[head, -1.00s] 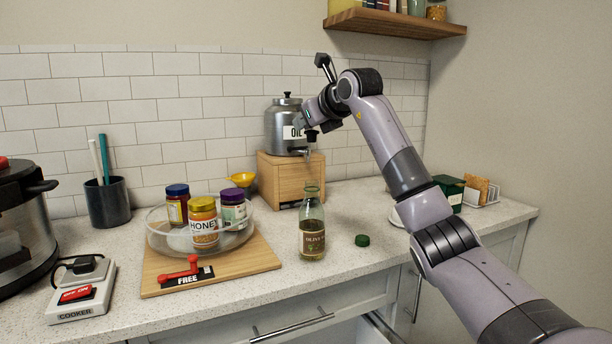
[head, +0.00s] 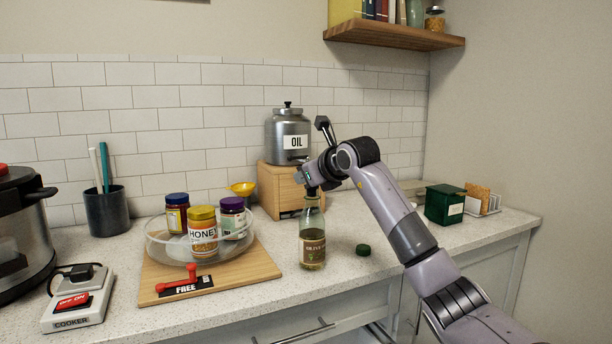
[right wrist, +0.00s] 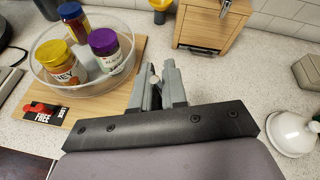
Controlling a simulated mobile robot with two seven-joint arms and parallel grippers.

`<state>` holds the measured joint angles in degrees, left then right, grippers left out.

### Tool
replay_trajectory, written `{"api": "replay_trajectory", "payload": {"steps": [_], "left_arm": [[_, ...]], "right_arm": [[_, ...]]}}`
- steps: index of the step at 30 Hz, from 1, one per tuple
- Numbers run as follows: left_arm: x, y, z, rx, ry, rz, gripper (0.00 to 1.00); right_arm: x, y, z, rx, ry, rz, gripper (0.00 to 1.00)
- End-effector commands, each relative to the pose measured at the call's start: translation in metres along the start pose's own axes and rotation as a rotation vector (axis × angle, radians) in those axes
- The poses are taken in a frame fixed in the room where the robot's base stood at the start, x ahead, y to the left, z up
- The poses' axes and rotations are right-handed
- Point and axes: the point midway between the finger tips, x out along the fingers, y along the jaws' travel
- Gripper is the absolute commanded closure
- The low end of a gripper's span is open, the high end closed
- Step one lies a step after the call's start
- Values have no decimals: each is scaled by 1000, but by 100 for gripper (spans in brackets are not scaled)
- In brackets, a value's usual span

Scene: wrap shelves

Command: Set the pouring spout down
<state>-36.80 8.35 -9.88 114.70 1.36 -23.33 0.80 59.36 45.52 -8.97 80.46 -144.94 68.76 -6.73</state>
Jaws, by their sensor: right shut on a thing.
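My right gripper (head: 311,186) is directly over the mouth of the olive oil bottle (head: 312,245), shut on the pouring spout (head: 311,191). Only a small dark part of the spout shows in the head view, at the bottle's top. Whether it sits in the neck or just touches it, I cannot tell. The bottle stands upright on the counter, partly filled. My left gripper is not in view.
A green cap (head: 363,250) lies right of the bottle. A glass tray of jars (head: 160,245) rests on a wooden board (head: 262,262) to the left. A wooden box (head: 275,190) bearing a steel oil dispenser (head: 287,128) stands behind. Bare counter (head: 330,285) lies in front.

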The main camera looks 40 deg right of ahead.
Motion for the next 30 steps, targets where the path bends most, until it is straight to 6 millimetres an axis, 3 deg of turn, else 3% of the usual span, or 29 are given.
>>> {"api": "replay_trajectory", "payload": {"steps": [3, 4, 6, 19, 30], "left_arm": [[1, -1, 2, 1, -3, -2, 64], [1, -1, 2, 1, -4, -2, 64], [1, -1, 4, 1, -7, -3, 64], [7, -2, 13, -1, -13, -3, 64], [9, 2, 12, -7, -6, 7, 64]], "right_arm": [[0, 0, 0, 0, 0, 0, 100], [0, 0, 0, 0, 0, 0, 78], [0, 0, 0, 0, 0, 0, 62], [3, 2, -6, 0, 0, 0, 62], [-52, -5, -3, -3, 1, -6, 62]]}}
